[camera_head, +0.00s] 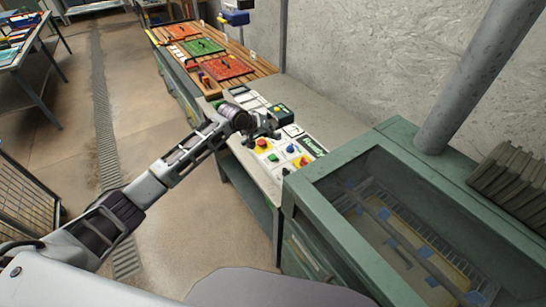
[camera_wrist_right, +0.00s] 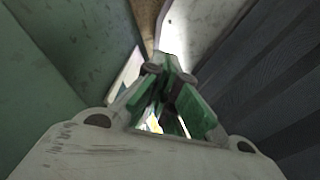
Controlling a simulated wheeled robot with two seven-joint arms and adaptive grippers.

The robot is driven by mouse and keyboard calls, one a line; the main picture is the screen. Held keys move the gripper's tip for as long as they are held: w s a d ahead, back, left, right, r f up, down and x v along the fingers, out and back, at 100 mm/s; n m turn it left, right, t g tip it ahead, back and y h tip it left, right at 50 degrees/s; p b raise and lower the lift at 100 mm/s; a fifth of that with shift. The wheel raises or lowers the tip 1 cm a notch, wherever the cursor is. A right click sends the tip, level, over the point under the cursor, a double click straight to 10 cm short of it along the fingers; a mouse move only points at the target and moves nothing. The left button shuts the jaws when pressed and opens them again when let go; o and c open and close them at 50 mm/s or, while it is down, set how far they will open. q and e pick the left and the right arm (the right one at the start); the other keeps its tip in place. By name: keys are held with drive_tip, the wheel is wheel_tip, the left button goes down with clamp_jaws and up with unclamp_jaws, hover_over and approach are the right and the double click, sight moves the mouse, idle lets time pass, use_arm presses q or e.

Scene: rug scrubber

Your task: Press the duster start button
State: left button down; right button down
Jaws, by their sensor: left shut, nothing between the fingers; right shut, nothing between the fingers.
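A white control panel (camera_head: 283,153) with coloured buttons lies on the bench beside the green machine in the head view. A red button on a yellow base (camera_head: 262,143), a blue button (camera_head: 290,149) and another red button (camera_head: 304,162) show on it. I cannot tell which one is the duster start button. My left gripper (camera_head: 268,130) is shut and empty, over the panel's far left part and hiding some of it. I cannot tell whether it touches. My right gripper (camera_wrist_right: 167,72) is shut and empty in the right wrist view, with green finger parts.
The green machine with a glass lid (camera_head: 400,215) stands at the right, near a grey pipe (camera_head: 480,70). Wooden slats with red and green rugs (camera_head: 202,47) lie farther back. A table (camera_head: 28,50) stands far left.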

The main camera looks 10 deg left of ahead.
sight(271, 155)
use_arm(q)
drive_tip(key=shift+f+b, duration=0.3)
drive_tip(key=shift+f+b, duration=1.45)
drive_tip(key=shift+b, duration=0.1)
drive_tip(key=shift+f+b, duration=1.35)
drive_tip(key=shift+b, duration=0.25)
drive_tip(key=shift+f, duration=1.35)
drive_tip(key=shift+f, duration=0.3)
drive_tip(key=shift+f, duration=0.25)
